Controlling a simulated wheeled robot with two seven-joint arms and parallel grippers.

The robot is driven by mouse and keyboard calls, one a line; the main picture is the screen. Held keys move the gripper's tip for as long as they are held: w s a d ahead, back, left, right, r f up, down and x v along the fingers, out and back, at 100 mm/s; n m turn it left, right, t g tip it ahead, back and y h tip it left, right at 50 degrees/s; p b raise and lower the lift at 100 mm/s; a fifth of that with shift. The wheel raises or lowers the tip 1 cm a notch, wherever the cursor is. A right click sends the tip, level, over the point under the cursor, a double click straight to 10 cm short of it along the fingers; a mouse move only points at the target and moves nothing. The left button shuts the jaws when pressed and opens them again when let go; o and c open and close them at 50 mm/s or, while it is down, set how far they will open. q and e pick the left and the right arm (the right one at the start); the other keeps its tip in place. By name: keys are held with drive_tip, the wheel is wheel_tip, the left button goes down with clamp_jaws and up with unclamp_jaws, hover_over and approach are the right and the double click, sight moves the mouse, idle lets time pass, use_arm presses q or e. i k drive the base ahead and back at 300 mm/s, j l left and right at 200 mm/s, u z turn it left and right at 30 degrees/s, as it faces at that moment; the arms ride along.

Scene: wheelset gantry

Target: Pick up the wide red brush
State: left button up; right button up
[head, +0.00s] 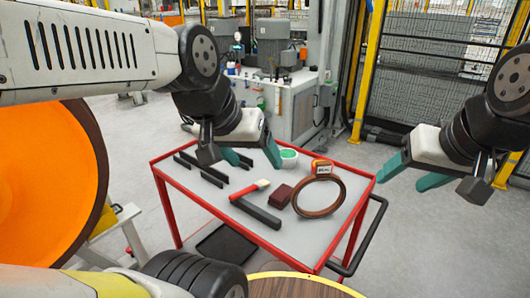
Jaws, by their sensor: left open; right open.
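The wide red brush (243,192) lies on the grey top of a red-framed cart (205,200). Its red handle points to the lower left and its pale bristles to the upper right. My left gripper (254,161) is open and empty, with teal fingers spread above the back part of the cart, apart from the brush and behind it in the picture. My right gripper (404,181) is open and empty, just beyond the cart's right edge, far from the brush.
Near the brush lie a black angled bar (256,214), a dark red block (280,196), a brown ring (319,208) and an orange-labelled box (321,168). Several black bars (201,171) lie at left, a green-white cup (289,157) at the back. A large orange wheel (45,185) stands left.

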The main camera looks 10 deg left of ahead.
sight(261, 184)
drive_tip(key=u, duration=2.35)
drive_tip(key=z, duration=1.5)
drive_tip(key=j+z, duration=0.4)
drive_tip(key=j, duration=0.15)
